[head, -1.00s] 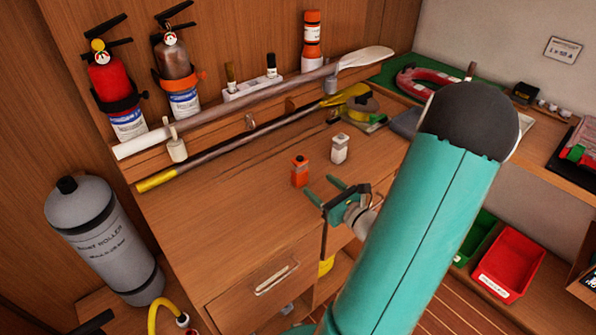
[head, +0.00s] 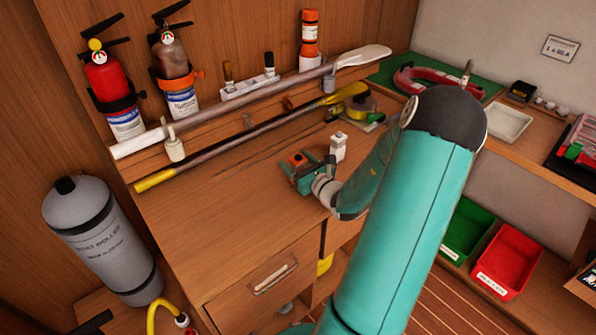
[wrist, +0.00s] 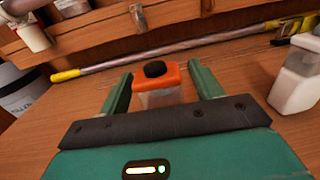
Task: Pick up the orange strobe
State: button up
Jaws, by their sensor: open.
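The orange strobe (wrist: 158,84) stands upright on the wooden desk, with an orange top, a black knob and a paler lower body. In the wrist view it sits between the two green fingers of my gripper (wrist: 158,88), with a visible gap on each side; its lower part is hidden behind the gripper body. In the head view only the top of the strobe (head: 297,160) shows above my gripper (head: 302,170). My gripper is open around the strobe, low over the desk.
A white strobe-like unit (head: 338,147) stands just right of my gripper and also shows in the wrist view (wrist: 297,75). A yellow-ended pole (head: 240,140) lies behind, along the back of the desk. The desk top (head: 215,215) to the left is clear.

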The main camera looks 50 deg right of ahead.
jog(key=shift+w+d, duration=0.15)
jog(key=shift+w, duration=0.6)
jog(key=c, duration=1.1)
jog(key=shift+r, duration=0.2)
